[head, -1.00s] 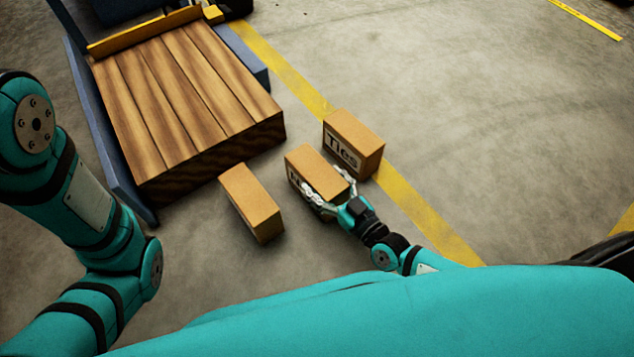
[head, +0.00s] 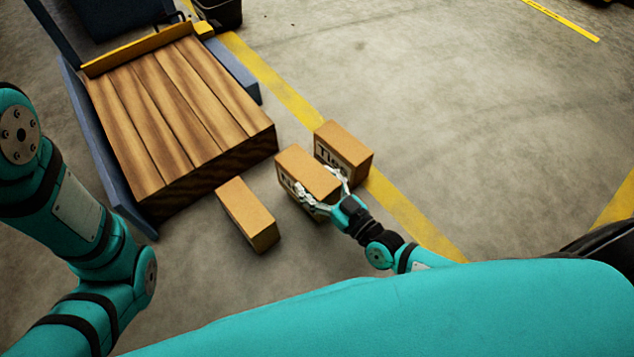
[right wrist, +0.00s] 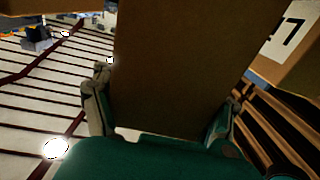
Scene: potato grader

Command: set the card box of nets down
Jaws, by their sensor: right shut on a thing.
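My right gripper (head: 321,190) is shut on a brown card box (head: 307,170), one finger on each side. Its label is mostly covered by the fingers, so I cannot read it in full. In the right wrist view the same box (right wrist: 185,70) fills the middle between the fingers (right wrist: 163,115). The held box is just left of a card box marked "Ties" (head: 346,146); I cannot tell whether they touch or whether the held box rests on the floor. Of my left arm only links show, at the left edge; its gripper is out of view.
Another card box (head: 247,213) stands on the floor to the left, beside a wooden-planked platform (head: 180,115) with a yellow back edge. A yellow floor line (head: 405,212) runs past the boxes. The concrete floor to the right is clear.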

